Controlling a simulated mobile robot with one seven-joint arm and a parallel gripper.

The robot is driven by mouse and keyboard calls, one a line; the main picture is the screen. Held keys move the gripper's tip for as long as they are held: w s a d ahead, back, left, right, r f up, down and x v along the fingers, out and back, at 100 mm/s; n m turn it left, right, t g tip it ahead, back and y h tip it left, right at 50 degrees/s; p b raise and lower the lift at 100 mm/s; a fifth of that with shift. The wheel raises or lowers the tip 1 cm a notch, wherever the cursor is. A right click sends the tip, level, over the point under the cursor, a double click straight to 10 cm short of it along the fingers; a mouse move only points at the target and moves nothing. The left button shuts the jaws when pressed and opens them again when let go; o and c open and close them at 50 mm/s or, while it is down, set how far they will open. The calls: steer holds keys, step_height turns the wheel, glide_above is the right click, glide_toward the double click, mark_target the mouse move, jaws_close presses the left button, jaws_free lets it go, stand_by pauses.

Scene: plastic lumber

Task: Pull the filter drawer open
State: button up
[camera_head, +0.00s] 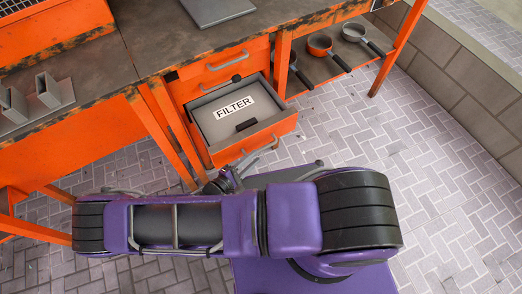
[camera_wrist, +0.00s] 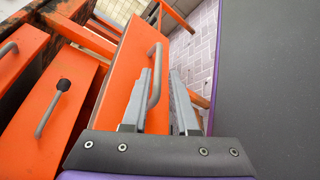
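The filter drawer (camera_head: 258,132) stands pulled out from the orange workbench, with a grey inside, an orange front and a white FILTER label (camera_head: 235,106) within. Its front also shows in the wrist view (camera_wrist: 124,70), with a grey bar handle (camera_wrist: 155,78). My gripper (camera_wrist: 162,72) is open in front of the drawer. Its two grey fingers are apart. The handle lies in the gap between them in the picture, close to the left finger; whether they touch I cannot tell. In the head view my arm hides most of the gripper.
A closed drawer (camera_head: 222,66) sits above the filter drawer. Pans (camera_head: 320,44) rest on the shelf to the right. An orange bench leg (camera_head: 165,130) stands left of the drawer. The brick floor (camera_head: 350,125) to the right is clear.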

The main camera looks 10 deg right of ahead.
steer(key=v, duration=1.1)
steer(key=shift+s, duration=0.25)
steer(key=shift+a, duration=0.15)
